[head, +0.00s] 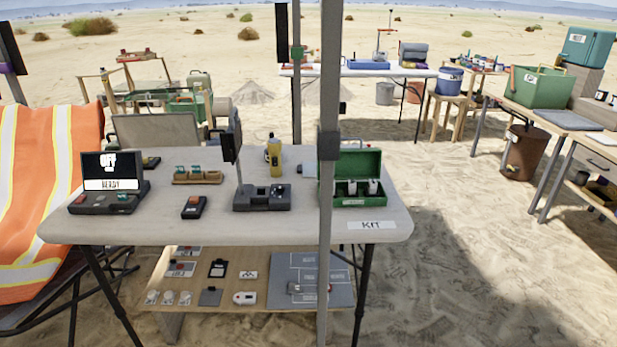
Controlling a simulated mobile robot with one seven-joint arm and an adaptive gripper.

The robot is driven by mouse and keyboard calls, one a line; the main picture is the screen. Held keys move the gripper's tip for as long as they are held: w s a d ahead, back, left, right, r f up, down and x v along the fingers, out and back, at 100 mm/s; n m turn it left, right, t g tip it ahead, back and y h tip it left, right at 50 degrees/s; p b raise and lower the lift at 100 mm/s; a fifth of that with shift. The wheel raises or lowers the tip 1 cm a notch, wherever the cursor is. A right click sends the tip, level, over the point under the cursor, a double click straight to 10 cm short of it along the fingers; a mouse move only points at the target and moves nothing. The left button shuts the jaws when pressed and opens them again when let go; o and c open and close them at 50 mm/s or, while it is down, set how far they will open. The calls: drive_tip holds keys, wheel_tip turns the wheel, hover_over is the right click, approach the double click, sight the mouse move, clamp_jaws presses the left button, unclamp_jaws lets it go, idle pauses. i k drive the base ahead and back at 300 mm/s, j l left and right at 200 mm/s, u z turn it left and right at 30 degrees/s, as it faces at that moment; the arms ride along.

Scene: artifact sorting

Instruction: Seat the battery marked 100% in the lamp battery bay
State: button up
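A dark grey device that looks like the lamp's base (262,199) stands on the near table (120,228), with a thin stem and dark upright panel at its left. It has a recess on top; I cannot tell what is in it. A wooden rack (210,179) to its left holds small teal-topped items (180,171) that may be batteries. An open green box (350,200) to its right holds two pale cylinders (351,187). No 100% marking is readable. My gripper is not in view.
A black device with a screen (112,162) stands at the table's left. A small dark device (194,207) and a yellow bottle-like object (273,154) are near the lamp base. A grey post (328,240) rises before the table. A low wooden shelf (225,270) holds several small items.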

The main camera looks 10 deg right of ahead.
sight(248, 198)
drive_tip(key=i+l+z, duration=0.15)
drive_tip(key=l+z, duration=0.15)
drive_tip(key=i+l+z, duration=0.75)
drive_tip(key=i+l, duration=0.3)
drive_tip(key=i+l+u, duration=0.1)
drive_tip(key=i+u, duration=0.25)
drive_tip(key=i, duration=0.2)
drive_tip(key=j, duration=0.45)
drive_tip(key=k+j, duration=0.1)
drive_tip(key=j, duration=0.35)
